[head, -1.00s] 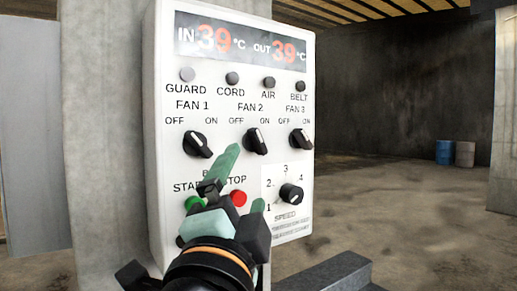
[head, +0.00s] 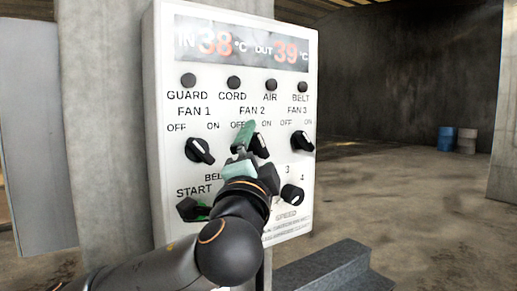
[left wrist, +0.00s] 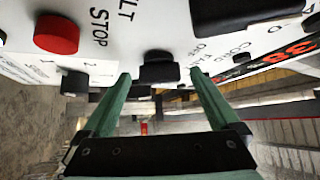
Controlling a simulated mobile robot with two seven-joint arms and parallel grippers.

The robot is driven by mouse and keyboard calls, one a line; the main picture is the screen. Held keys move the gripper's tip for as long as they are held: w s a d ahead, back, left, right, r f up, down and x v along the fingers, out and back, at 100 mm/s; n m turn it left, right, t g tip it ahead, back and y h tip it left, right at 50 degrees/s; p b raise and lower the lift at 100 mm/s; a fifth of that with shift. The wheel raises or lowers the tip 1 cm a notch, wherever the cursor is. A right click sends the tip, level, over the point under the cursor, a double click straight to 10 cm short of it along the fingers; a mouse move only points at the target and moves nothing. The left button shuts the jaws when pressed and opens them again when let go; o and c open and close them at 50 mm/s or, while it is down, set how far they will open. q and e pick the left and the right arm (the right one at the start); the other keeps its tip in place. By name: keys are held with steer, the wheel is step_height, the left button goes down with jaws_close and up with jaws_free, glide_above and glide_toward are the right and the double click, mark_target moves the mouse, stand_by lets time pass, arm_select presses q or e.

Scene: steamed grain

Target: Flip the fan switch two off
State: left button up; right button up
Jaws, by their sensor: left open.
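The FAN 2 switch (head: 260,146) is a black rotary knob with a white mark, in the middle of the white control panel (head: 220,118), between OFF and ON labels. It is partly hidden by my left gripper (head: 246,152), whose green fingers are open just in front of and left of it. In the left wrist view, a black knob (left wrist: 158,70), apparently FAN 2, shows between the tips of the open left gripper (left wrist: 160,82). I cannot tell whether they touch. My right gripper is out of view.
The FAN 1 knob (head: 199,150) and FAN 3 knob (head: 302,142) flank it. The SPEED knob (head: 292,194) is below right. The red STOP button (left wrist: 57,33) shows in the left wrist view. Barrels (head: 447,138) stand far off on open floor.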

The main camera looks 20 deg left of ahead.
arm_select(q)
steer(key=shift+c, duration=0.2)
steer(key=c, duration=1.3)
steer(key=shift+f+b, duration=0.25)
steer(key=shift+b, duration=0.25)
steer(key=shift+c, duration=0.2)
steer(key=n+b, duration=0.1)
steer(key=b, duration=0.1)
steer(key=n+t+y+b, duration=0.1)
steer(key=b, duration=0.1)
steer(key=shift+d+f+b, duration=0.1)
steer(key=shift+f+b, duration=0.15)
steer(key=shift+b, duration=0.15)
steer(key=shift+w+r+n+y+b, duration=0.1)
steer(key=shift+r+n+y+b, duration=0.15)
steer(key=shift+n+y+b, duration=0.35)
steer(key=shift+t, duration=0.3)
steer(key=shift+r, duration=0.1)
steer(key=o, duration=1.4)
